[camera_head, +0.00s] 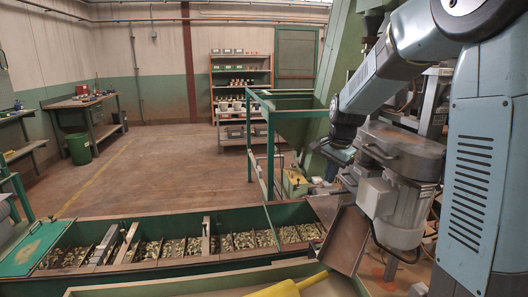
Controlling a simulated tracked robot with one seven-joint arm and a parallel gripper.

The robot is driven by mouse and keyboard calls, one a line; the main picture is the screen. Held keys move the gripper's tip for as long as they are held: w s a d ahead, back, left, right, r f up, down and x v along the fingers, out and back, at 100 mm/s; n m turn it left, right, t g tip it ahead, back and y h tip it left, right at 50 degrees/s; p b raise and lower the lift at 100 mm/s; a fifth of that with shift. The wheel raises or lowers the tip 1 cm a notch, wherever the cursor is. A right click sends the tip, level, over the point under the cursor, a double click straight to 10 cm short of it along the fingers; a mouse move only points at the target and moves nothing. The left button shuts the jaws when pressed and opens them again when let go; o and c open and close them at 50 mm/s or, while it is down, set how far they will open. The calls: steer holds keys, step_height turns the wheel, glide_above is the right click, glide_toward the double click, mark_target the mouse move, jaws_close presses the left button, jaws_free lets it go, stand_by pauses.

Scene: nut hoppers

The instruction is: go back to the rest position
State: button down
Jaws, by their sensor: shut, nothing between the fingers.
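My arm reaches in from the upper right, its links blue-grey. My gripper (332,154) hangs at its end, right of the picture's middle. It looks small and dark here, and it is shut with nothing held. It appears in front of the grey motor-driven machine's left side and above the trough's right end. I cannot tell its exact distance from the machine.
A long green trough (190,274) with several nut-filled compartments crosses the foreground. A grey machine (402,152) with a metal chute (345,240) stands at the right. A yellow object (290,286) lies at the bottom. Open floor (160,172) extends behind toward shelves (240,85).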

steer(key=s+d+r+n+t, duration=0.1)
steer(key=s+r+n, duration=0.1)
steer(key=s, duration=0.8)
steer(key=s+d+r+n+t, duration=0.1)
steer(key=s+r+n, duration=0.2)
steer(key=s, duration=0.7)
steer(key=s+d+r+n+t, duration=0.1)
steer(key=s+r+n, duration=0.2)
steer(key=s, duration=0.6)
steer(key=shift+s+d+r+n+h, duration=0.2)
steer(key=shift+s+d+n+h, duration=0.15)
steer(key=shift+n, duration=0.75)
steer(key=shift+s, duration=0.15)
